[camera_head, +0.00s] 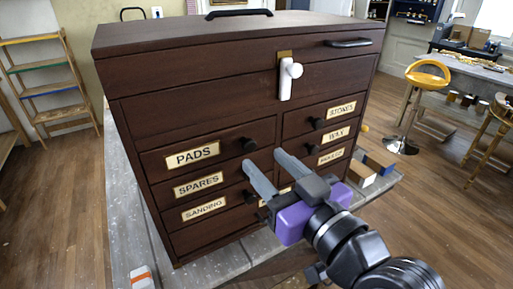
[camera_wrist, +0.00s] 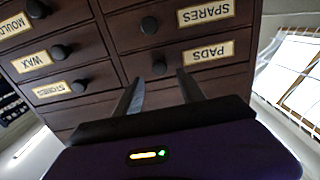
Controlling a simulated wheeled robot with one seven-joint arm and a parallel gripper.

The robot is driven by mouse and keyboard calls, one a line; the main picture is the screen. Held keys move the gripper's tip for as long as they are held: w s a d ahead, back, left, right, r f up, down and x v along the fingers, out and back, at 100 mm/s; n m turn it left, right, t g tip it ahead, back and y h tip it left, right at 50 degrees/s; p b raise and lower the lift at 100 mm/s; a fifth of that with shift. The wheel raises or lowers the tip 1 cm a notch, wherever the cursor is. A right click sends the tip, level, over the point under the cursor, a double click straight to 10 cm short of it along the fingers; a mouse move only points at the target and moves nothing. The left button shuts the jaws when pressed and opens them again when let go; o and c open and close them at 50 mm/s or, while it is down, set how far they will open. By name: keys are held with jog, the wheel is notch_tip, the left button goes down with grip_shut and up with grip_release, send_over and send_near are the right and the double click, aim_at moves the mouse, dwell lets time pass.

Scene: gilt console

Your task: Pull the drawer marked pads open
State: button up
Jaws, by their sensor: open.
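The drawer marked pads (camera_head: 193,154) is the top drawer of the left column in a dark wooden chest and looks shut. Its round dark knob (camera_head: 249,144) is at the drawer's right end. My gripper (camera_head: 263,160) is open and empty, just below and right of that knob in the head view. The wrist view is upside down. There, the pads drawer (camera_wrist: 208,52) lies ahead, and its knob (camera_wrist: 160,68) appears between my two fingertips (camera_wrist: 160,77). I cannot tell how much gap is left to the knob.
The spares drawer (camera_head: 198,185) and sanding drawer (camera_head: 204,209) sit below. A white latch (camera_head: 287,80) hangs on the front. Small boxes (camera_head: 379,162) lie on the grey bench right of the chest.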

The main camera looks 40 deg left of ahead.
aim_at(251, 147)
jog(key=p+x, duration=0.1)
jog(key=x, duration=0.3)
jog(key=shift+w+a, duration=0.15)
jog(key=shift+a, duration=0.25)
grip_shut()
dwell(1.1)
